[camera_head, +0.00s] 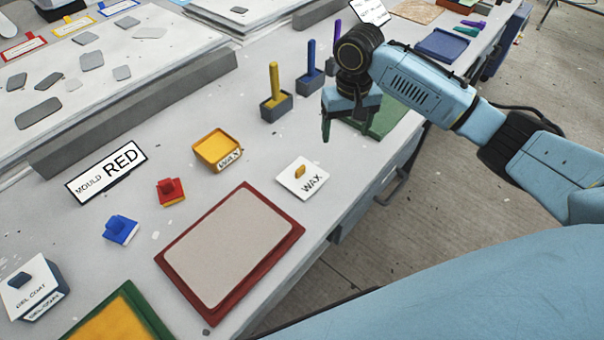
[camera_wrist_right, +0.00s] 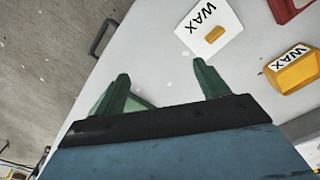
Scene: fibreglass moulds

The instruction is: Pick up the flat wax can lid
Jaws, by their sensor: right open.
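The wax can lid (camera_head: 302,179) is a flat white square with a yellow knob and the word WAX. It lies on the table right of the open yellow wax can (camera_head: 217,150). In the right wrist view the lid (camera_wrist_right: 205,22) is at the top, beyond the fingertips, and the can (camera_wrist_right: 294,72) is at the right. My right gripper (camera_head: 340,122) is above the table, behind the lid and apart from it. In the wrist view its two green fingers (camera_wrist_right: 160,75) are spread with nothing between them. My left gripper is not in view.
A red-rimmed mould (camera_head: 172,262) lies in front of the lid. Red (camera_head: 171,191) and blue (camera_head: 121,230) blocks sit left of the can. Upright yellow (camera_head: 274,85) and blue (camera_head: 311,60) handles stand in holders left of my right gripper. A green board (camera_head: 388,118) lies beneath it.

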